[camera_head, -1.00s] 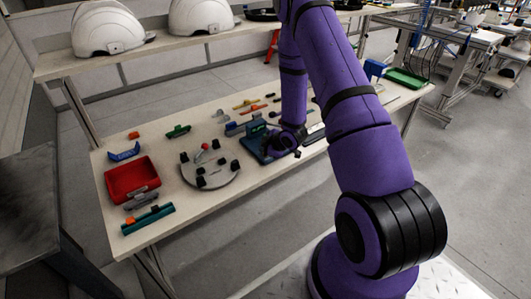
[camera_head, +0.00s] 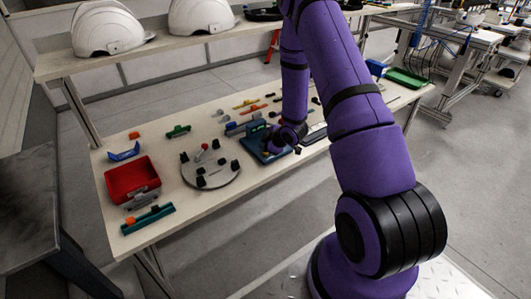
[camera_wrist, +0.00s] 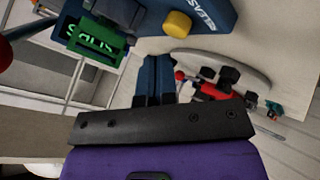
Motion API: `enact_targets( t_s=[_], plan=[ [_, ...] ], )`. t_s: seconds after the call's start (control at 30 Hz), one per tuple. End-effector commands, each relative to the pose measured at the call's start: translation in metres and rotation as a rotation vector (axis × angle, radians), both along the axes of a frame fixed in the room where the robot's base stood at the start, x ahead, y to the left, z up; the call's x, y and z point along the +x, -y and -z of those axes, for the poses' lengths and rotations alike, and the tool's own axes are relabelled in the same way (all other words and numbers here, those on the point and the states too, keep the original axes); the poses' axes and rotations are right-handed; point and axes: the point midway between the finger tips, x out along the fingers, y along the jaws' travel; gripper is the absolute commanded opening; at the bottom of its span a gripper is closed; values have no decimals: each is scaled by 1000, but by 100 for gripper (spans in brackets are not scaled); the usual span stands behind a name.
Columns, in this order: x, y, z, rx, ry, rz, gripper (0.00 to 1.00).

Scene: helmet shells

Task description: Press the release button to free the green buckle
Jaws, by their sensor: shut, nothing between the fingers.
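The green buckle (camera_wrist: 95,40) sits in a dark blue fixture (camera_wrist: 215,12) in the wrist view. The fixture also shows in the head view (camera_head: 252,144), with the green buckle (camera_head: 256,125) at its upper part. The yellow release button (camera_wrist: 177,24) stands out from the fixture beside partly visible white lettering, right of the buckle. My gripper (camera_wrist: 155,60) has its blue fingers together and empty, below the button in the wrist picture. Its tips look apart from the button, though the depth is hard to judge. In the head view my wrist hides part of the fixture.
A round grey plate (camera_head: 188,172) with black clamps and a red-tipped lever lies left of the fixture. A red bin (camera_head: 133,198) stands farther left. Small tools lie behind the fixture. White helmet shells (camera_head: 108,28) rest on the back shelf.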

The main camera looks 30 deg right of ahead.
Motion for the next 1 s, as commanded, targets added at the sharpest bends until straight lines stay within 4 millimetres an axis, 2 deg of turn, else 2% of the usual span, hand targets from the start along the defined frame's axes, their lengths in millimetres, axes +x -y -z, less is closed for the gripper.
enact_targets(
  t_s=[0.23, 0.7, 1.0],
  plan=[
    [0, 0, -5, 0, 1, 0, 0],
    [0, 0, -45, 0, 2, -1, 0],
    [0, 0, -50, 0, 1, -1, 0]
  ],
)
